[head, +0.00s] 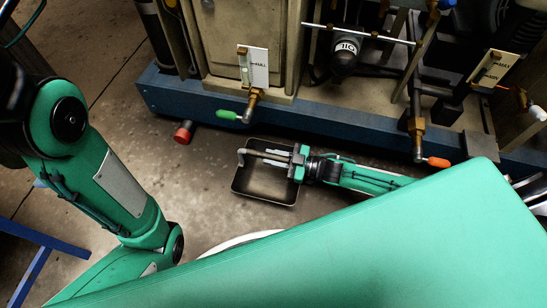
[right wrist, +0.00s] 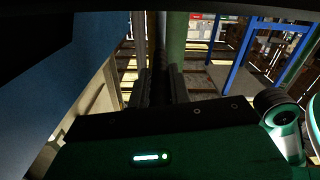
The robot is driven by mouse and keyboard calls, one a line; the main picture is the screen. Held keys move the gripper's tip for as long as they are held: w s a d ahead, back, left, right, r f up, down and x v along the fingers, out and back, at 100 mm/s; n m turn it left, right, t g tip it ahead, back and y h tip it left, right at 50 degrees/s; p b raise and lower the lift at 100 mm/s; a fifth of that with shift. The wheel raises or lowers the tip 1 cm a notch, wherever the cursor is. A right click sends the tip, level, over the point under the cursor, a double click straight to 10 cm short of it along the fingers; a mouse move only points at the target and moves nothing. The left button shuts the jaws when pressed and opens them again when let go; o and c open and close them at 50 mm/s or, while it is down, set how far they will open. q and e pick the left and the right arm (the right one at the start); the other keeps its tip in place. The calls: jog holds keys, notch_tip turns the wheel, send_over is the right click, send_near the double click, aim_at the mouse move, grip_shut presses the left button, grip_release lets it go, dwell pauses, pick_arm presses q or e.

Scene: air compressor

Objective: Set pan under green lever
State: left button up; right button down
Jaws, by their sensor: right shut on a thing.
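A grey rectangular pan (head: 265,190) shows in the middle of the head view, in front of the blue base of the compressor. The green lever (head: 228,115) sticks out to the left from a brass valve above that base. The pan is below and a little right of the lever in the picture. My right gripper (head: 264,157) reaches over the pan from the right and is shut on it near its far side. The grip is partly hidden by the fingers, and I cannot tell whether the pan touches the floor. My left arm shows, but its gripper is out of view.
A red cylindrical piece (head: 184,131) lies on the floor left of the pan. The blue base (head: 300,122) bounds the space behind. An orange lever (head: 437,162) sticks out at the right. Bare concrete floor (head: 140,160) lies left of the pan.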

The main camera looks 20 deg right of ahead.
jog(key=shift+f, duration=0.2)
jog(key=c, duration=1.3)
grip_release()
jog(key=shift+r, duration=0.15)
